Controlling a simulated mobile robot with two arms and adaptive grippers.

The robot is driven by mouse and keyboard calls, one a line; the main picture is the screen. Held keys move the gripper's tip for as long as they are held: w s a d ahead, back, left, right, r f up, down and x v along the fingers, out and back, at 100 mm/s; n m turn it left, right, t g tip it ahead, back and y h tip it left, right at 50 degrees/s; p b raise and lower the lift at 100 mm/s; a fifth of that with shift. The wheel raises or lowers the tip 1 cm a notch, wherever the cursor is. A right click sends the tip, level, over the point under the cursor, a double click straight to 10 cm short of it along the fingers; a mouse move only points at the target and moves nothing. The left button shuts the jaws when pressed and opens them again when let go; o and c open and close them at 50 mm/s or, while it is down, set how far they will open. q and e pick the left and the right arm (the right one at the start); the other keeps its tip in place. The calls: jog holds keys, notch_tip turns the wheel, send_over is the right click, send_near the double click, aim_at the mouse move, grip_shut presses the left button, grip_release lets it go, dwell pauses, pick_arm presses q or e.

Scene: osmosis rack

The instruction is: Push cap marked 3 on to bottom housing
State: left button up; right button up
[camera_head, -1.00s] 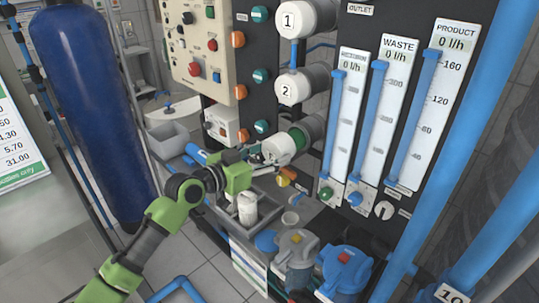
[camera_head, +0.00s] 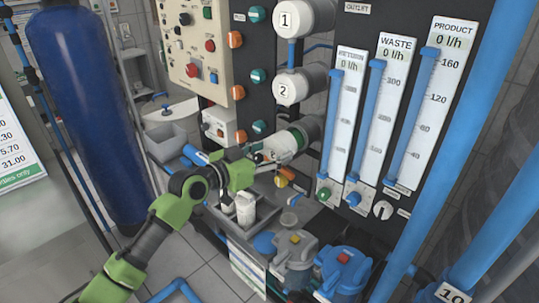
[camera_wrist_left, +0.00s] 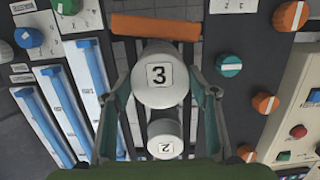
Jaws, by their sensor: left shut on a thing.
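The white cap marked 3 (camera_head: 281,146) is held by my left gripper (camera_head: 268,158) in front of the bottom housing (camera_head: 313,125). A green ring shows between cap and housing, so I cannot tell whether the cap is fully seated. In the left wrist view the cap's face with its "3" (camera_wrist_left: 158,76) is toward the camera, between the two fingers of the gripper (camera_wrist_left: 158,92). The fingers lie along the cap's sides. The housing is mostly hidden behind the cap in that view. My right gripper is not in view.
The housings with caps 1 (camera_head: 294,19) and 2 (camera_head: 292,89) sit above. Flow meters (camera_head: 385,115) stand to the right. Grey and blue lidded housings (camera_head: 345,270) and a grey tray (camera_head: 268,212) with white containers (camera_head: 246,208) are below. Several knobs line the dark panel.

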pick_arm(q)
jog(key=shift+b+x, duration=0.55)
jog(key=shift+x, duration=0.5)
jog(key=shift+d+r, duration=0.1)
jog(key=shift+r, duration=0.1)
jog(key=shift+w+d+b, duration=0.4)
jog(key=shift+w+b, duration=0.1)
dwell(0.9)
jog(key=o, duration=1.2)
